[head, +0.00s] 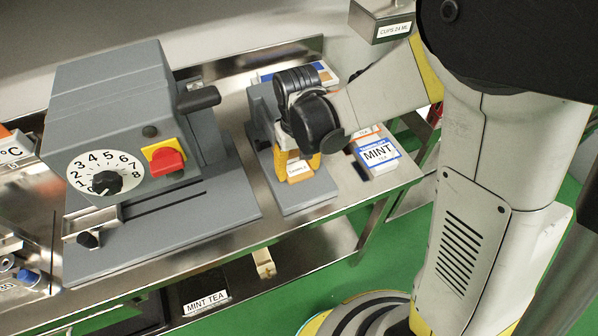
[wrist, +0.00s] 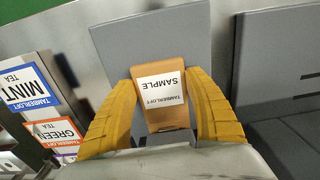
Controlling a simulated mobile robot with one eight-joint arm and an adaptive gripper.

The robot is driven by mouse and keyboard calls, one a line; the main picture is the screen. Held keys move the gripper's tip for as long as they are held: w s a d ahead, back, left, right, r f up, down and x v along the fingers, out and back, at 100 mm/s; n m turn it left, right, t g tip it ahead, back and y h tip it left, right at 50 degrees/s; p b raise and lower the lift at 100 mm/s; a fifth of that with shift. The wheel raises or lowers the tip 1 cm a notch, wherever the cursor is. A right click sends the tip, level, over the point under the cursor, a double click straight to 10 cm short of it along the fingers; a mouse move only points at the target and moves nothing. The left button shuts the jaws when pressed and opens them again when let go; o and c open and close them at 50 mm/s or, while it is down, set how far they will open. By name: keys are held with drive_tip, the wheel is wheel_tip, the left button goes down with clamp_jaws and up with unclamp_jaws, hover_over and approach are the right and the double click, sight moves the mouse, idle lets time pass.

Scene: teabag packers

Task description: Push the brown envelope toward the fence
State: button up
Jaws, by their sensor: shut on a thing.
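The brown envelope (wrist: 163,117) with a white "Tamberloft Sample" label lies between the two yellow fingers of my gripper (wrist: 158,76) in the wrist view. The fingers sit along its left and right edges, and it is held between them. In the head view my gripper (head: 302,162) points down over a grey plate (head: 306,197), with the envelope (head: 299,178) low at its fingertips. I cannot tell whether the envelope touches the plate. A grey upright part (head: 262,115) stands behind the gripper; I cannot tell whether it is the fence. My wrist hides much of that area.
A large grey machine (head: 110,110) with a dial and red switch (head: 166,160) stands to the left. A mint tea box (head: 378,152) and other boxes lie to the right on the steel table (head: 345,205). A green tea box (wrist: 58,137) shows in the wrist view.

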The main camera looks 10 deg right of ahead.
sight(297, 169)
drive_tip(key=shift+w+a, duration=0.1)
drive_tip(key=shift+w, duration=0.15)
drive_tip(key=o, duration=1.2)
wheel_tip(297, 169, up, 12)
drive_tip(key=shift+s, duration=0.15)
